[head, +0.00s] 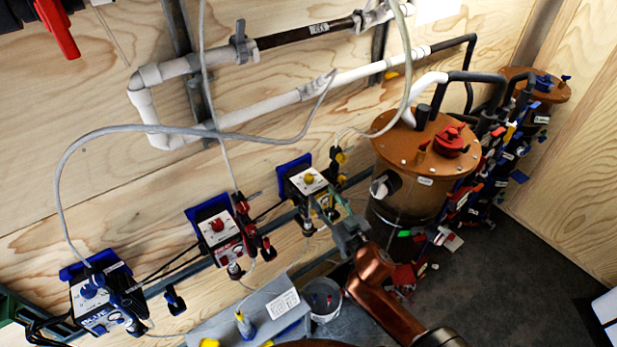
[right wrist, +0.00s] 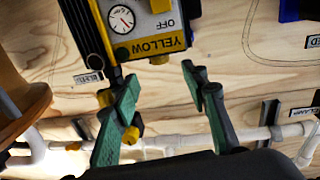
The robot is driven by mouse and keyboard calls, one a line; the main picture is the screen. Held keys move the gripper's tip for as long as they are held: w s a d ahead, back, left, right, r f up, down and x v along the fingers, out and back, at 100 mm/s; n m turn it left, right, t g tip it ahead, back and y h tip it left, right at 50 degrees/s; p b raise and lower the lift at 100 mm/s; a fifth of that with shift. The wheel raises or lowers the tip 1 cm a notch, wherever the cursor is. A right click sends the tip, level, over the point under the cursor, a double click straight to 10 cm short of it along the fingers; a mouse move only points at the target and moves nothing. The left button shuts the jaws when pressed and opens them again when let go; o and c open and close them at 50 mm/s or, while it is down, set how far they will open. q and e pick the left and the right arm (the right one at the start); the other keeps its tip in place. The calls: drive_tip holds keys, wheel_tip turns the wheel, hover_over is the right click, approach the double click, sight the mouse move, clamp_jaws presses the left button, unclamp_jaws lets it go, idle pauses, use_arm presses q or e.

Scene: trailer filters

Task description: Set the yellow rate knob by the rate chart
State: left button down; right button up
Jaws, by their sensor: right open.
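The yellow pump (head: 298,187), a small box with a white face and blue backing, is on the wooden wall left of the brown-lidded tank. Its yellow knob (head: 309,178) shows on top. In the right wrist view the pump (right wrist: 130,40) appears upside down, with YELLOW and OFF markings, a dial (right wrist: 121,19) and a yellow knob part (right wrist: 160,5) at the top edge. My right gripper (head: 328,203) is open and empty, just in front of the pump; its fingers (right wrist: 160,82) are apart from the knob. My left gripper is out of view. I cannot identify the rate chart.
A red-knob pump (head: 217,228) and a blue-knob pump (head: 95,295) are on the wall to the left. The tank (head: 425,150) is close on the right. Hoses and white pipes cross the wall.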

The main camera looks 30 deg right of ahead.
sight(311, 181)
drive_tip(key=w, duration=1)
drive_tip(key=shift+d+p, duration=0.25)
drive_tip(key=shift+p, duration=0.05)
drive_tip(key=shift+c, duration=0.6)
clamp_jaws()
